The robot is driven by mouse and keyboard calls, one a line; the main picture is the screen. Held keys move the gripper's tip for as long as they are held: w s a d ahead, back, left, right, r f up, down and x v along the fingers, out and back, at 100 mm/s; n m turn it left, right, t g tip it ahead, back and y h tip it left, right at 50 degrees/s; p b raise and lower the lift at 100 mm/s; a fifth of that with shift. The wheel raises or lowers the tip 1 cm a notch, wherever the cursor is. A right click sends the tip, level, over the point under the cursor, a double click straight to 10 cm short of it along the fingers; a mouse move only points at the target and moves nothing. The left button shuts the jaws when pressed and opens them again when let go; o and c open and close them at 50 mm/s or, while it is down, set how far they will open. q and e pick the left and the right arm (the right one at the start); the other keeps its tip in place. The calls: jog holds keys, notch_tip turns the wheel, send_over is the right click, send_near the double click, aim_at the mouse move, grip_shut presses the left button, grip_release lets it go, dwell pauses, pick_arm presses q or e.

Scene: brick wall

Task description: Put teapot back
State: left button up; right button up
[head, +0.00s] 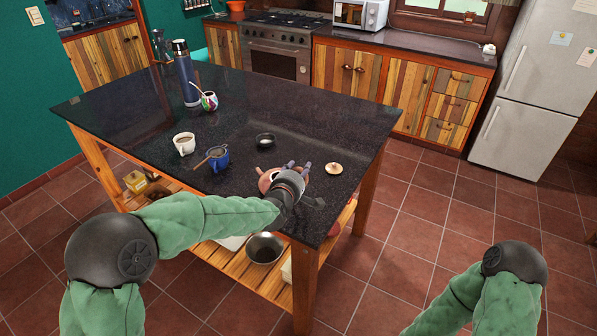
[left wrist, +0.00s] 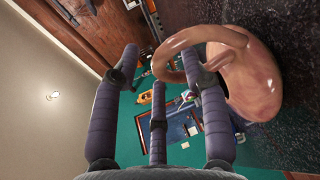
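The pinkish-clay teapot (head: 267,181) stands on the dark island counter near its front edge, partly hidden by my left gripper (head: 301,178). In the left wrist view the teapot (left wrist: 258,85) fills the upper right, with its looped handle (left wrist: 213,35) reaching toward the fingers. My left gripper (left wrist: 161,62) is open, its fingers spread apart. The handle's curve lies between the fingertips, close to the right one; I cannot tell whether they touch. A round pale lid-like piece (head: 333,168) lies to the right. My right gripper is out of view.
The island counter (head: 330,125) also holds a small black bowl (head: 265,140), a white cup (head: 184,143), a blue mug (head: 218,158), a patterned cup (head: 209,100) and a tall flask (head: 187,72). A metal bowl (head: 265,248) sits on the slatted shelf below.

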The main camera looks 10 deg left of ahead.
pick_arm(q)
jog(key=shift+r+p, duration=0.2)
jog(key=shift+p, duration=0.1)
jog(key=p+v, duration=0.2)
jog(key=v, duration=1)
